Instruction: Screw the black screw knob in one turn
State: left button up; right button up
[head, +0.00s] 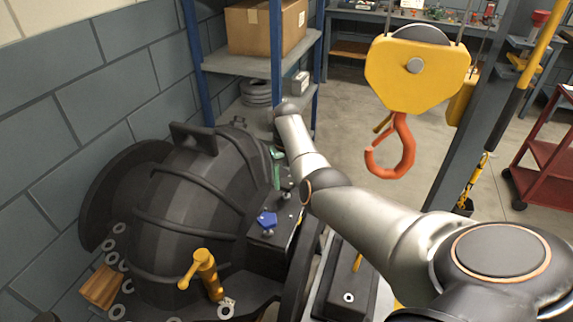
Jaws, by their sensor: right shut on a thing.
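The black casing (185,215) fills the left of the head view, with a ribbed dome and a handle on top. My right arm comes in from the right and reaches over the casing's right side. My right gripper (277,148) is small, dark and mostly hidden below the wrist, at the far end of the casing's flange. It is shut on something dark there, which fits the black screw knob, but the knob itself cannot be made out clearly. A green knob (277,171) and a blue knob (267,219) stand on the flange nearer to me. My left gripper is not in view.
A yellow handle valve (203,272) stands at the casing's front. A yellow hoist block (417,72) with an orange hook (392,152) hangs right of my arm. A blue shelf (240,64) holds a cardboard box (264,27). A red cart (545,165) stands at right.

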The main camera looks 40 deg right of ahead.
aim_at(287, 183)
jog(key=o, duration=1.1)
jog(key=shift+w+r, duration=0.15)
jog(key=shift+c, duration=0.2)
jog(key=o, duration=0.3)
notch_tip(287, 183, up, 12)
jog(key=shift+r+b, duration=0.2)
jog(key=shift+b, duration=0.25)
jog(key=shift+s+f, duration=0.1)
jog(key=shift+s, duration=0.1)
